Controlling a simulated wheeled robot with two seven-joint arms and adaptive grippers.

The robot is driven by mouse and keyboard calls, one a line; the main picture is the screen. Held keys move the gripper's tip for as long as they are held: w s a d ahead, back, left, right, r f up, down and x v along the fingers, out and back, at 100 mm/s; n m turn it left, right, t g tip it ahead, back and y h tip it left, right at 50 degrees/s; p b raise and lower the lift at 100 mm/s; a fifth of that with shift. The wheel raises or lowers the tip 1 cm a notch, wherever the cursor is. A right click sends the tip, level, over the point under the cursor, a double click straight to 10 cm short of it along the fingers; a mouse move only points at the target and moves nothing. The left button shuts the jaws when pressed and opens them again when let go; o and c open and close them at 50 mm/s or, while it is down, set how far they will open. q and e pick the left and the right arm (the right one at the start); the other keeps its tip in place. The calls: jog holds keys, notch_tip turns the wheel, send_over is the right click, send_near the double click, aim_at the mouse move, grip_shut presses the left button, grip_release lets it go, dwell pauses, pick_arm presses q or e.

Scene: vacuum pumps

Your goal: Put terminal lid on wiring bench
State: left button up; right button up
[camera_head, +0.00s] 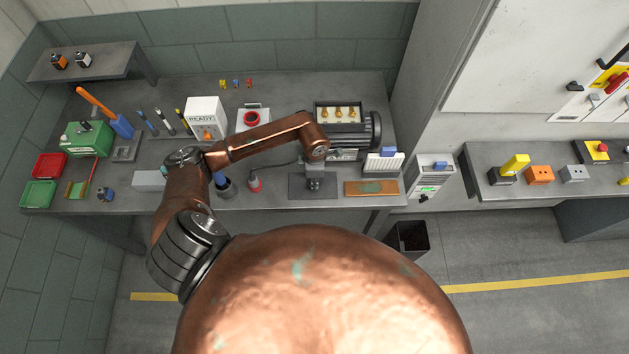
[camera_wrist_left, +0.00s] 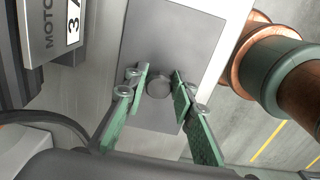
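A flat dark grey plate with a round knob, which looks like the terminal lid (camera_head: 298,192), lies on the front part of the long grey bench (camera_head: 290,86). In the left wrist view the plate (camera_wrist_left: 172,40) fills the middle, with its knob (camera_wrist_left: 159,84) between my fingers. My left gripper (camera_head: 314,184) points down over the plate. Its green-padded fingers (camera_wrist_left: 160,95) are apart, one on each side of the knob, with small gaps visible. The open terminal box (camera_head: 339,112) on the pump shows brass terminals. My right gripper is not in view.
The pump motor (camera_head: 374,128) stands behind the plate. A second bench (camera_head: 480,160) at the right holds several small boxes. A black bin (camera_head: 409,238) stands between.

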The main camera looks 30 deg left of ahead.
pick_arm(q)
jog(key=o, duration=0.4)
jog(key=shift+r, duration=0.25)
notch_tip(320, 180, up, 12)
jog(key=shift+f, duration=0.25)
jog(key=shift+c, duration=0.2)
grip_shut()
dwell(0.6)
dwell(0.9)
